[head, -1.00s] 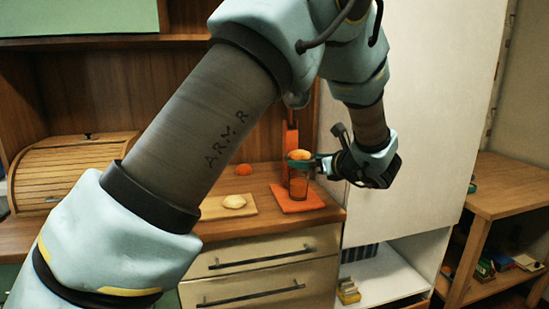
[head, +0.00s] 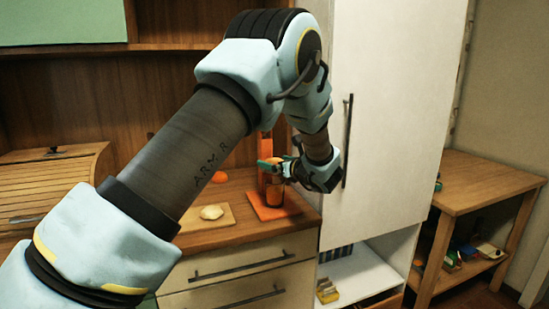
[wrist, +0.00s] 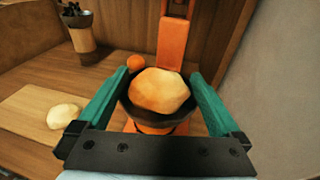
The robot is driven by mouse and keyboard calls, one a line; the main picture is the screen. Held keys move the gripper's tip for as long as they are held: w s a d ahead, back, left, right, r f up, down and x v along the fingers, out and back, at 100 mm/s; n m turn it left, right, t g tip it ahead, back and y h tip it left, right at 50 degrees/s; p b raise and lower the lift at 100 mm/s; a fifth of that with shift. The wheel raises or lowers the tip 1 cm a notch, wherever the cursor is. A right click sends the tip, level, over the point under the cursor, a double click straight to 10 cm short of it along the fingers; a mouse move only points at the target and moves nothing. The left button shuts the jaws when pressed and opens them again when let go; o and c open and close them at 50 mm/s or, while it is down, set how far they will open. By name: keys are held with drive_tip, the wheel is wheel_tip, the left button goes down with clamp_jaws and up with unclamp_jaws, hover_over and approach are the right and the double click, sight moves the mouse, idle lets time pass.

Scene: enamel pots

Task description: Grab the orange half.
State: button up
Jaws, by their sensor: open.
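The orange half (wrist: 160,92) is a pale orange, rounded piece, large in the middle of the wrist view. It rests in a dark cup (wrist: 130,107) of an orange juicer, in front of the upright orange post (wrist: 175,42). My gripper (wrist: 158,75) is open, with a green finger on each side of the half. A small gap shows on both sides, and nothing is gripped. In the head view my gripper (head: 270,163) is over the juicer's container (head: 273,192) and covers most of the half.
A whole orange (head: 220,177) lies on the counter behind. A pale cut piece (head: 211,212) sits on a cutting board (head: 226,219) to the left. A utensil pot (wrist: 79,33) stands at the back left. A tall white cabinet (head: 390,110) stands close on the right.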

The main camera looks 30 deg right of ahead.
drive_tip(key=shift+w, duration=0.35)
drive_tip(key=shift+c, duration=0.2)
